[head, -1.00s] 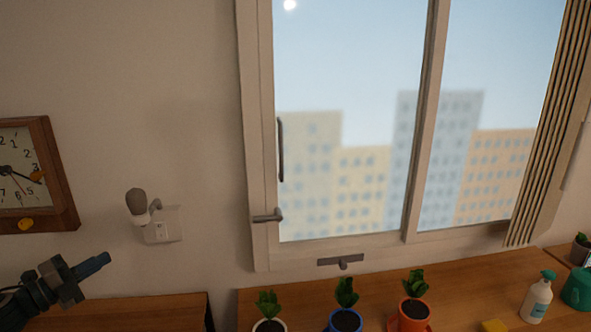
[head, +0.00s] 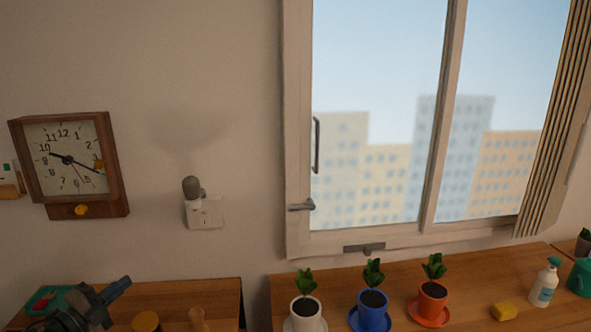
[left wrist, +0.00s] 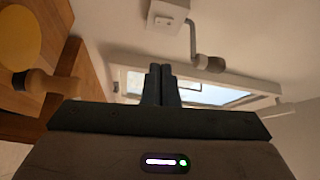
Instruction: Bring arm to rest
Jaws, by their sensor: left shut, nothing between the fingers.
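My left gripper (head: 117,289) is at the bottom left of the head view, over the left wooden surface and in front of the wall. In the left wrist view, its two dark fingers (left wrist: 160,84) are together with nothing between them. My right gripper is in neither view now.
A yellow-topped jar (head: 146,322) and a wooden item (head: 199,319) stand on the left wooden surface (head: 224,292). The right table (head: 400,283) holds three potted plants, a yellow sponge (head: 504,311) and a spray bottle (head: 543,283).

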